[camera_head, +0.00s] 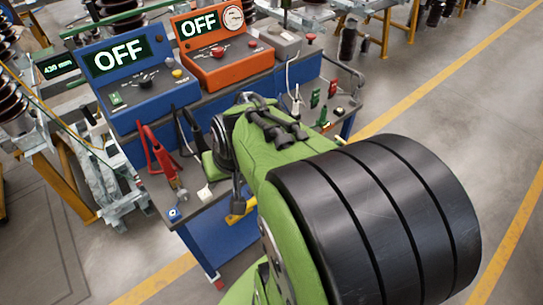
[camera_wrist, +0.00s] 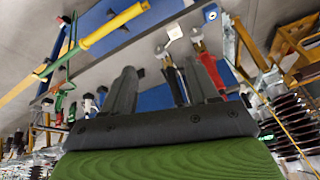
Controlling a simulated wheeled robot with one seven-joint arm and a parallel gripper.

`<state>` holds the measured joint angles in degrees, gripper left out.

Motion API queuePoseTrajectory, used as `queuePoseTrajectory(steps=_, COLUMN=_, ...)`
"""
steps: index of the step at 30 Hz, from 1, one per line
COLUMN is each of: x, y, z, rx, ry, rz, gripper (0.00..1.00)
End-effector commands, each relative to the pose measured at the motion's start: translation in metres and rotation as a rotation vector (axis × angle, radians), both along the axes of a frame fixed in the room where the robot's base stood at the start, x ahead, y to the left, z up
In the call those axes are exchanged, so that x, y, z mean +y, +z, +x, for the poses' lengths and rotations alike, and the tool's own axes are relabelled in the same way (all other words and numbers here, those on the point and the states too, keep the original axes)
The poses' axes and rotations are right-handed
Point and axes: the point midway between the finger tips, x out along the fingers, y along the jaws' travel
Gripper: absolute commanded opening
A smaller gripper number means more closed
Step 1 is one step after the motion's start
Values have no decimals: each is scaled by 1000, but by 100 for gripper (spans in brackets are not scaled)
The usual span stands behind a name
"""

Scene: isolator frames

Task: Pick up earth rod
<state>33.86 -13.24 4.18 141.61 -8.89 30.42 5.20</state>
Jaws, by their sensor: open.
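A yellow rod, which looks like the earth rod (camera_wrist: 112,27), shows in the upper left of the wrist view, slanting beside a blue panel. A small yellow part of what seems to be the same rod (camera_head: 240,211) shows in the head view, low at the bench's front; my arm hides the rest. My gripper (camera_wrist: 160,70) is open, with nothing between its two dark fingers. The rod lies beyond and to the left of the fingers in the wrist view, apart from them.
The blue bench (camera_head: 215,245) carries a blue OFF box (camera_head: 140,85) and an orange OFF box (camera_head: 222,60). Red clamps (camera_head: 160,155) lie at its left, also showing beyond my fingers in the wrist view (camera_wrist: 210,70). Insulator stacks stand left. Open floor lies right.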

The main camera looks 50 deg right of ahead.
Motion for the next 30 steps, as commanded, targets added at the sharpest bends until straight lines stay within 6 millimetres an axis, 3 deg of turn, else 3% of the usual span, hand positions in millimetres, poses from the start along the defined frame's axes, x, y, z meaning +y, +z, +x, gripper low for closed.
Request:
queuePoseTrajectory(steps=8, x=-77, y=-54, z=3, rx=-12, ry=-330, rz=166, gripper=59)
queuePoseTrajectory(steps=11, x=-118, y=-87, z=-10, rx=-56, ry=-538, rz=273, gripper=59)
queuePoseTrajectory(steps=16, x=-179, y=-144, z=-51, rx=-201, ry=-940, rz=465, gripper=59)
queuePoseTrajectory(steps=19, x=-197, y=-163, z=-69, rx=-271, ry=-1087, rz=524, gripper=59)
queuePoseTrajectory(steps=22, x=-203, y=-172, z=-75, rx=-301, ry=-1144, rz=546, gripper=59)
queuePoseTrajectory(steps=30, x=-209, y=-224, z=-43, rx=-299, ry=-1142, rz=548, gripper=59)
